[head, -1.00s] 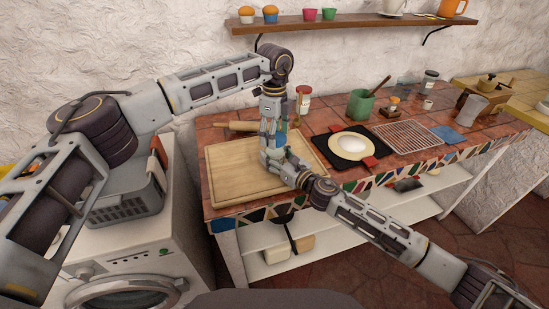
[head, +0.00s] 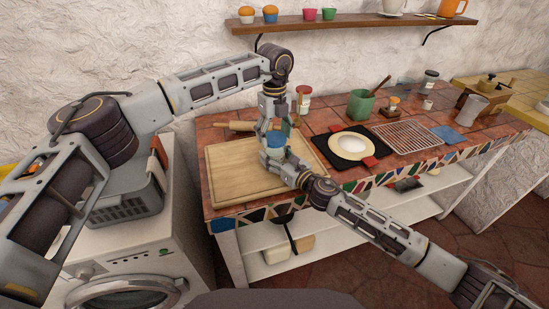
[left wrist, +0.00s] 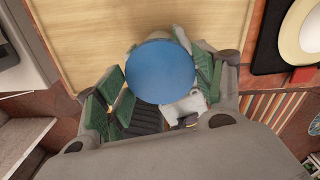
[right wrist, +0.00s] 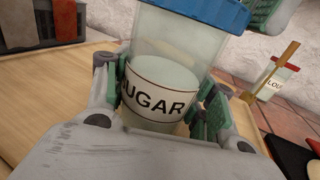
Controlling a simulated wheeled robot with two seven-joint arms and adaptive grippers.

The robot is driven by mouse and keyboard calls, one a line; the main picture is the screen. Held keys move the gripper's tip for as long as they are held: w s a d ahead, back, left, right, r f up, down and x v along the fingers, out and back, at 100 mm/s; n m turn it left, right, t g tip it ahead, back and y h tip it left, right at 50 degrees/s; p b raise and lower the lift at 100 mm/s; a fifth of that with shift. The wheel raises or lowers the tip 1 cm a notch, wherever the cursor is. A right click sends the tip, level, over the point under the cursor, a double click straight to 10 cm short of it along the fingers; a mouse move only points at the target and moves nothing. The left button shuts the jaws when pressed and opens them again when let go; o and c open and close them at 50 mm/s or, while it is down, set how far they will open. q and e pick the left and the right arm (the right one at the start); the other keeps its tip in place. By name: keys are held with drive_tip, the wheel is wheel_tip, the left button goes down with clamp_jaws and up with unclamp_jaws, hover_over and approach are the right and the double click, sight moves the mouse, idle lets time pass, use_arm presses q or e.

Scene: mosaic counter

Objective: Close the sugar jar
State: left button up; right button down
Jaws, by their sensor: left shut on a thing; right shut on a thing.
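The sugar jar is a clear jar with a white SUGAR label (right wrist: 158,103) and pale contents, seen in the right wrist view. My right gripper (right wrist: 160,110) is shut around its body from the side. The blue lid (left wrist: 162,72) is at the jar's mouth; it also shows at the top of the right wrist view (right wrist: 195,10). My left gripper (left wrist: 160,80) comes from above and is shut on the lid. In the head view the lid (head: 275,138) and jar are partly hidden between the grippers, above the cutting board. I cannot tell whether the lid is fully seated.
The wooden cutting board (head: 235,172) lies below. A plate on a black mat (head: 328,152), a wire rack (head: 398,138) and a green pot (head: 360,106) are to the right.

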use_arm(q)
drive_tip(key=m, duration=2.1)
drive_tip(key=shift+f, duration=0.1)
drive_tip(key=m, duration=0.8)
drive_tip(key=o, duration=1.1)
drive_tip(key=shift+r, duration=2.3)
